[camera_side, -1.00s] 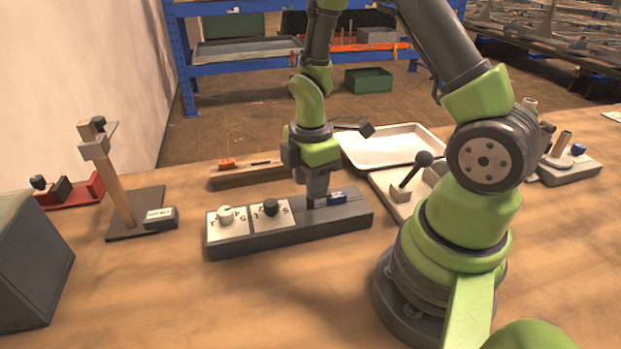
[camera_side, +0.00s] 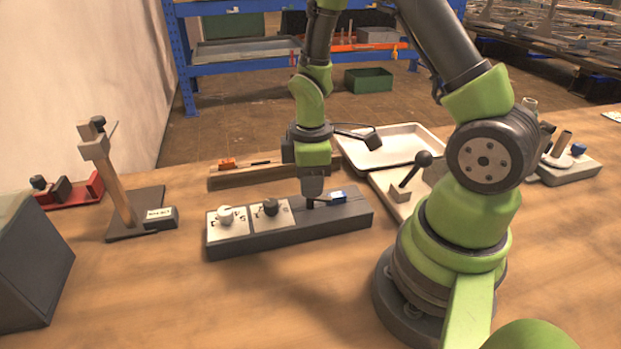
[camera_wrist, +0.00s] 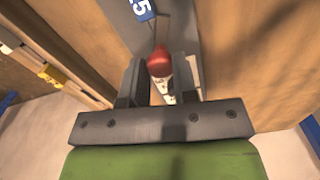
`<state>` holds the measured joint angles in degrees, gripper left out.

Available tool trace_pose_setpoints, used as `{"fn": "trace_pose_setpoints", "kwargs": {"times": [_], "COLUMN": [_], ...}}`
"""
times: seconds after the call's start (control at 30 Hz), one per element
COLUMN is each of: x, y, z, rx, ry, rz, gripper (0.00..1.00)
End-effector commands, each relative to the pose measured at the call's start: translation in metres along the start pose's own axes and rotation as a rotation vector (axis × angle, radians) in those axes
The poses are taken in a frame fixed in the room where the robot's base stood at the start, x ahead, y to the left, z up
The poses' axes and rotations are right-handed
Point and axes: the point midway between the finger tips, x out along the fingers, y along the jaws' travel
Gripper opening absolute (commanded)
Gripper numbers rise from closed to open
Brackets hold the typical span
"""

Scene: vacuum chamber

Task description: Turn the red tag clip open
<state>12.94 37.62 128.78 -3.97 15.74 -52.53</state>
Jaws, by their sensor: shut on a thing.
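The red tag clip (camera_wrist: 159,62) shows in the wrist view as a small rounded red piece between my two fingers. In the side view my gripper hides it. My gripper (camera_side: 311,196) points straight down over the right part of a long dark grey block (camera_side: 235,240) and is shut on the clip. The gripper also shows in the wrist view (camera_wrist: 158,74), a finger on each side of the red piece. A blue tag with white marks (camera_side: 338,196) lies on the block just right of my fingers; it also shows in the wrist view (camera_wrist: 142,9).
Two white panels with knobs, one white (camera_side: 224,213) and one black (camera_side: 270,207), sit on the block's left part. A wooden rail (camera_side: 240,176) and a white tray (camera_side: 405,145) lie behind. The front table is clear.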

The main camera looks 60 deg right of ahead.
Motion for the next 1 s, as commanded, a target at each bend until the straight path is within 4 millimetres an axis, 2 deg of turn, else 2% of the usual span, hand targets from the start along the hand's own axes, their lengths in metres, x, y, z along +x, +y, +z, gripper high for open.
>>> {"fn": "trace_pose_setpoints", "kwargs": {"times": [1.0], "x": [-0.0009], "y": [0.0], "z": [-0.0008], "rx": [0.935], "ry": [0.003], "rz": [0.001], "gripper": [0.03]}}
